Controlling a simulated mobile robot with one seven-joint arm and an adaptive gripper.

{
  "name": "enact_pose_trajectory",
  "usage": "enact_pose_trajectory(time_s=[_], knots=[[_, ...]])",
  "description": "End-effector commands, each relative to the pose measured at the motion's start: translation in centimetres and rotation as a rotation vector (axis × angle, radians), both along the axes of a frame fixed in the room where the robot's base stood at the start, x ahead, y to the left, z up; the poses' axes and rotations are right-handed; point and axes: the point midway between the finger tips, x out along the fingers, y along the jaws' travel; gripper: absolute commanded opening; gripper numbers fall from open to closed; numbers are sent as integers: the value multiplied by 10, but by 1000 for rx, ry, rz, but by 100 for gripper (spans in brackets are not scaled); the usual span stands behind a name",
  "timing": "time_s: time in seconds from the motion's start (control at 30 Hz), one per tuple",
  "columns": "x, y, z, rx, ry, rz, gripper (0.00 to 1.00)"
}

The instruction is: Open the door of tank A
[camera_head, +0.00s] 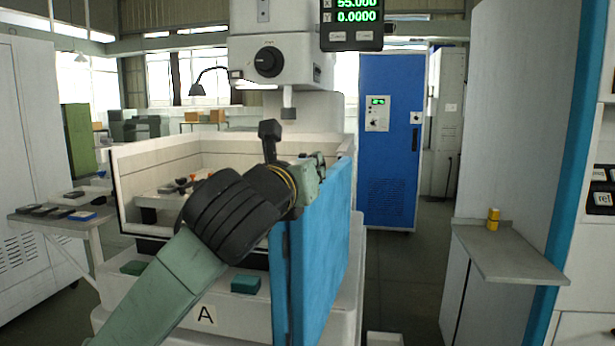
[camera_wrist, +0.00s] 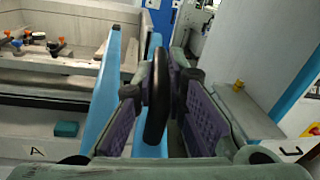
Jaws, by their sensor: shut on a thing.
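Tank A (camera_head: 125,190) is the pale open-topped basin at the centre left in the head view, with an "A" label (camera_head: 205,315) low on its front. Its blue door (camera_head: 325,250) stands swung out at the tank's right side, and the tank's inside shows at the front. The door also shows in the wrist view (camera_wrist: 112,95). My gripper (camera_head: 312,175) is at the upper part of the door. In the wrist view my gripper (camera_wrist: 160,82) has its padded fingers on either side of a black upright handle (camera_wrist: 156,110), shut on it. The handle is hidden in the head view.
A green-blue block (camera_head: 245,284) lies on the ledge below the tank opening. A blue cabinet (camera_head: 388,140) stands behind. A grey shelf (camera_head: 510,255) with small yellow blocks (camera_head: 492,219) juts out at right. Floor between door and shelf is clear.

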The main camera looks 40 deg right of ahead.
Motion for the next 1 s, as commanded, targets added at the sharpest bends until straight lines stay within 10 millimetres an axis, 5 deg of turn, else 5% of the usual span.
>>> enact_pose_trajectory(time_s=[0.47,0.5,0.8,1.0], knots=[[0,0,2,-7,-1,28,0],[0,1,2,-7,-1,29,13],[0,1,3,-9,-3,29,33],[0,1,4,-11,-4,30,33]])
